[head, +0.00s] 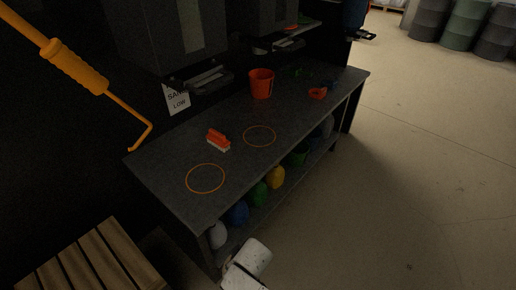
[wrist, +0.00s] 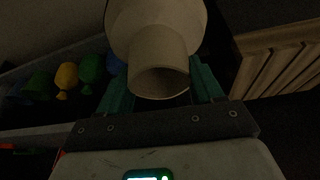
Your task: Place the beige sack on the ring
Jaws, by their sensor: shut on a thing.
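The beige sack (wrist: 158,45) shows large in the wrist view, its narrow neck toward the camera. My gripper (wrist: 162,82) is shut on that neck, with a green finger on each side. The sack's far end is cut off by the top edge. In the head view I cannot make out the held sack or the gripper; only a white part of my arm shows at the bottom. Two thin orange rings lie flat on the dark bench top: a near one (head: 206,178) and a farther one (head: 259,135). Both are empty.
Several coloured sacks, including a yellow one (head: 276,177), sit on the lower shelf. A wooden slatted pallet (head: 95,262) stands at left. Floor at right is clear.

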